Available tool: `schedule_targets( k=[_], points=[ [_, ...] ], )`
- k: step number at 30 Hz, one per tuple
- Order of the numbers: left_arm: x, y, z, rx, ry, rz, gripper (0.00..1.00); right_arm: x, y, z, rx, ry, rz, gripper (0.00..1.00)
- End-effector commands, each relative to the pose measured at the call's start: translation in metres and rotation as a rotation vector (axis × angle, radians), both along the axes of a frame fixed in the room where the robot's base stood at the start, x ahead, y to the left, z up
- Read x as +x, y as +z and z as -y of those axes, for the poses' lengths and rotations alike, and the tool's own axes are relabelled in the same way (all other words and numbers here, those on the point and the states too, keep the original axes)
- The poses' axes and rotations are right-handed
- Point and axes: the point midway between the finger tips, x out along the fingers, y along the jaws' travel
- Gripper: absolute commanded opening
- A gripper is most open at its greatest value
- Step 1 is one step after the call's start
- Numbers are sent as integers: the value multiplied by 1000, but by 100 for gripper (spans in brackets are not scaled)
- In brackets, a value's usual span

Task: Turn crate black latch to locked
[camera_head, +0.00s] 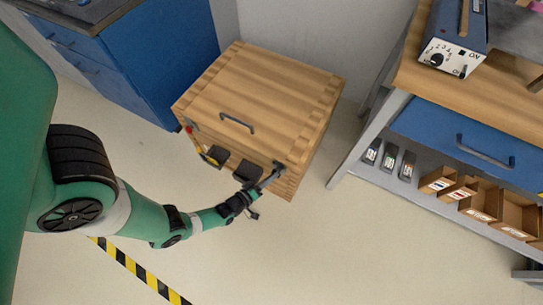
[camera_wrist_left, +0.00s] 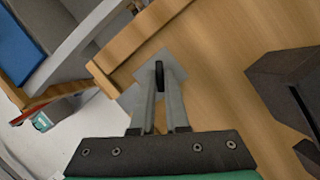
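The wooden crate (camera_head: 288,85) stands on the floor in the middle of the head view, with a dark handle (camera_head: 237,123) on its lid. My left gripper (camera_head: 276,170) reaches its near right corner. In the left wrist view, the black latch (camera_wrist_left: 159,72) stands on a pale metal plate (camera_wrist_left: 137,98) on the wood (camera_wrist_left: 215,55). The two fingers of my left gripper (camera_wrist_left: 161,92) lie close on both sides of the latch and appear shut on it. They hide part of it, and its locked or unlocked position cannot be told. My right gripper is not in view.
Dark blocks (camera_head: 247,172) sit on the crate's near side, left of my gripper; one shows in the wrist view (camera_wrist_left: 285,75). A blue cabinet (camera_head: 165,60) stands behind left. A workbench (camera_head: 405,75) with small bins (camera_head: 437,180) stands right.

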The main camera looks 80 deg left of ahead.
Motion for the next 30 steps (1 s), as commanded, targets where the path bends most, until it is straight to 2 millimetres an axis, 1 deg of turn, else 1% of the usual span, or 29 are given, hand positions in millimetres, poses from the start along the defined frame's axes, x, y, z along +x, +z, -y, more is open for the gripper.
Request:
schedule_targets(
  k=[11, 17, 23, 30],
  points=[
    [0, 0, 0, 6, -1, -8, 0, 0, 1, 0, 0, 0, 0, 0],
    [0, 2, 1, 43, -2, -47, 0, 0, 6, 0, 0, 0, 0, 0],
    [1, 4, 2, 125, -3, -137, 0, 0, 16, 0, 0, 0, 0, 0],
    [3, 6, 3, 263, -5, -286, 0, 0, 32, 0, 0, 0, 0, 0]
  ],
)
